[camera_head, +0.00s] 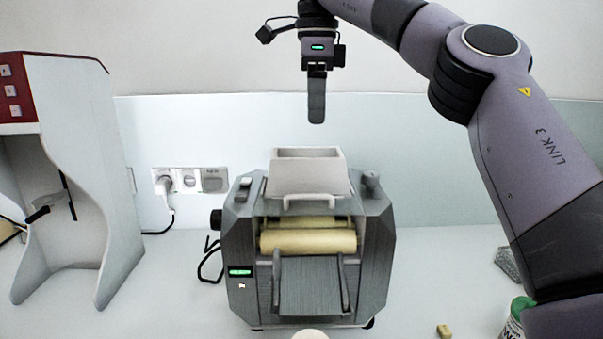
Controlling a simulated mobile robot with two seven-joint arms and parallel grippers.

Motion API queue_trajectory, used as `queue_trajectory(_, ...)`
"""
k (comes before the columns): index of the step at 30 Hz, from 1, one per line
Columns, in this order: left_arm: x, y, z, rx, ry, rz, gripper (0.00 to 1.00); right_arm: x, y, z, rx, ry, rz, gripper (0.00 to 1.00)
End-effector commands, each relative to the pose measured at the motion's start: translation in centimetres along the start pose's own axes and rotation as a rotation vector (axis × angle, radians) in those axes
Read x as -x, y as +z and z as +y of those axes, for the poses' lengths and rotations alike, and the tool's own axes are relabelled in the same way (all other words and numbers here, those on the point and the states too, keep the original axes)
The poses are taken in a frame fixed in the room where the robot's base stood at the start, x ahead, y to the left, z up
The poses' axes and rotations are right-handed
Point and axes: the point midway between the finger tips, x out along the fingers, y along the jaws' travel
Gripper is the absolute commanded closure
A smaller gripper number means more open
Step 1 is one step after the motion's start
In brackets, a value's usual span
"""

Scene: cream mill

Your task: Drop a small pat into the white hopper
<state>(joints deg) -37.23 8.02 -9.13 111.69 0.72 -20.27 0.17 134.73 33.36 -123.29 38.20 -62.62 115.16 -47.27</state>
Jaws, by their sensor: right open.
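The white hopper (310,184) sits on top of the grey mill (243,245), its open top facing up. What lies inside it is hidden by its front wall. My right gripper (316,118) hangs pointing down above and slightly behind or over the hopper; I cannot tell the depth exactly. It is open, seen edge-on, with nothing visible in it. A small yellowish block (444,331), perhaps a pat, lies on the white counter at the bottom edge, right of the mill. My left gripper is out of view.
Cream-coloured rollers (307,242) and a sloping grey chute (312,286) are at the mill's front. A white machine with a red panel (14,89) stands left. Wall sockets (189,181) are behind. A green-topped can (516,316) and a grey block (508,264) are at right.

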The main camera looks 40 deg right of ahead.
Motion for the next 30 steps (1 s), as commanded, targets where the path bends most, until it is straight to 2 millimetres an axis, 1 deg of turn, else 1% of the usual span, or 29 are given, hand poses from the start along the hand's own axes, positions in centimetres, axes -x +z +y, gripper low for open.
queue_trajectory(15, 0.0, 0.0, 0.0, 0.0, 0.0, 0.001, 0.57, 1.9, 0.0, 0.0, -0.002, -0.003, -0.001, 0.42)
queue_trajectory(30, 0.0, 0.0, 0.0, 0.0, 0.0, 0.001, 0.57, 2.2, 0.0, 0.0, 0.0, -0.006, -0.003, 0.42)
